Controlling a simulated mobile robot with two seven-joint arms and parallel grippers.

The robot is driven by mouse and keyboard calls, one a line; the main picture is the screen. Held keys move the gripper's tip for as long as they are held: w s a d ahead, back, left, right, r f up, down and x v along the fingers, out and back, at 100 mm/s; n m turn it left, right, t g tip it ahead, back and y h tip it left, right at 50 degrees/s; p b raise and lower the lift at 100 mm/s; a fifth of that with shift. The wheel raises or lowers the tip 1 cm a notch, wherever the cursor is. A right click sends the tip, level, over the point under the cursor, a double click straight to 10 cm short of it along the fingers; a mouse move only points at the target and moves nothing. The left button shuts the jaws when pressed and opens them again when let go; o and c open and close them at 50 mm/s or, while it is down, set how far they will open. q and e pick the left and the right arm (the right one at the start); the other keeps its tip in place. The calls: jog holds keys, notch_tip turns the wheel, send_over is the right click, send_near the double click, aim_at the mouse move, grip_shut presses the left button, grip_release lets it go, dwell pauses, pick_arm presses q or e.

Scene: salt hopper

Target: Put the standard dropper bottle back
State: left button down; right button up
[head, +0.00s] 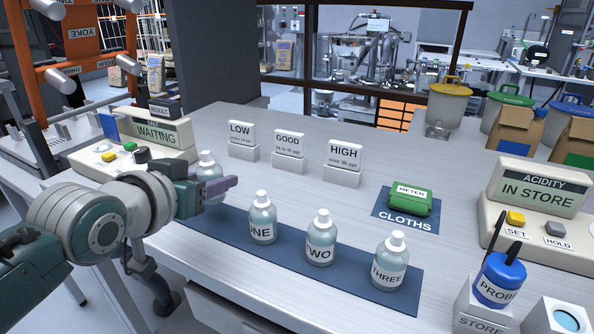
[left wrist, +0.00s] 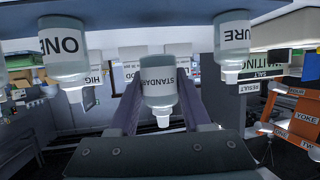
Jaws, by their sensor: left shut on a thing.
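The standard dropper bottle (left wrist: 158,88) is clear with a white cap and a STANDARD label; the left wrist view shows it upside down. My left gripper (left wrist: 158,72) is shut on it, one finger on each side. In the head view the bottle (head: 207,164) is upright at the left end of the dark blue mat (head: 405,301), left of bottle ONE (head: 263,222), with my left gripper (head: 213,187) across its body. I cannot tell whether its base touches the mat. A bottle with a partly cut label, URE (left wrist: 233,45), stands beside it in the wrist view. My right gripper is out of view.
Bottles TWO (head: 320,243) and THREE (head: 389,267) stand further right on the mat. LOW, GOOD (head: 290,146) and HIGH signs stand behind. Bare table lies between.

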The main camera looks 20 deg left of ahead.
aim_at(215, 202)
pick_arm(q)
jog(key=shift+f+b, duration=0.6)
jog(key=shift+f, duration=1.3)
jog(key=shift+f, duration=0.2)
jog(key=shift+c, duration=1.8)
grip_release()
jog(key=shift+r, duration=0.1)
